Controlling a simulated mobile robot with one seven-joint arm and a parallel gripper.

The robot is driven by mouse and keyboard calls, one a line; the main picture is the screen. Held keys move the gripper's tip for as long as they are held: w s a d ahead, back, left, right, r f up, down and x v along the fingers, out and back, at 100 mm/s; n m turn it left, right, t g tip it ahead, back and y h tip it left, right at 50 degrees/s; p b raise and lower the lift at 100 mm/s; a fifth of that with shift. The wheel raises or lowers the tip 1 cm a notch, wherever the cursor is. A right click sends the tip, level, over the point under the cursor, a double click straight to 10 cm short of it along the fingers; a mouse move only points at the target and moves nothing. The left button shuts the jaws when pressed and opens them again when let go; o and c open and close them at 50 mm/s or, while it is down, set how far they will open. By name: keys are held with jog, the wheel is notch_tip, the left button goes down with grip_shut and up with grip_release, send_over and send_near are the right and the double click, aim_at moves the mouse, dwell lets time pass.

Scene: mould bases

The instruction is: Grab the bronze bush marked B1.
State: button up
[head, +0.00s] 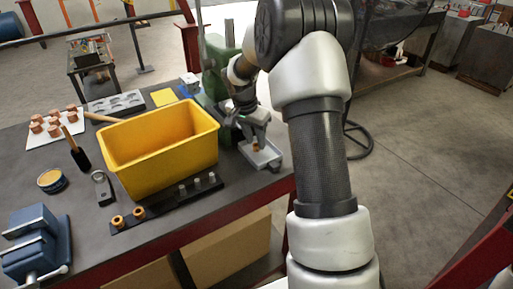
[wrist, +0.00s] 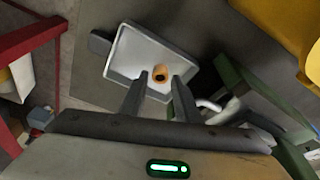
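A small bronze bush (head: 257,149) with a dark bore stands in a light grey tray (head: 272,164) at the table's right end. In the wrist view the bush (wrist: 160,75) shows between the tips of my two fingers, inside the tray (wrist: 122,68). My gripper (head: 257,141) is over the tray, pointing down. In the wrist view my gripper (wrist: 161,79) is open, with a finger on either side of the bush. I cannot tell whether the tips are level with it or above it. No B1 mark is legible.
A yellow bin (head: 160,155) stands left of the tray. A dark rail (head: 165,207) in front of it carries two bronze rings and several grey pieces. Several copper-coloured parts sit on a white sheet (head: 44,140) at the far left. A green machine (head: 213,75) stands behind my gripper.

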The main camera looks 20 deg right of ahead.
jog(key=shift+x, duration=0.8)
grip_shut()
jog(key=shift+r, duration=0.15)
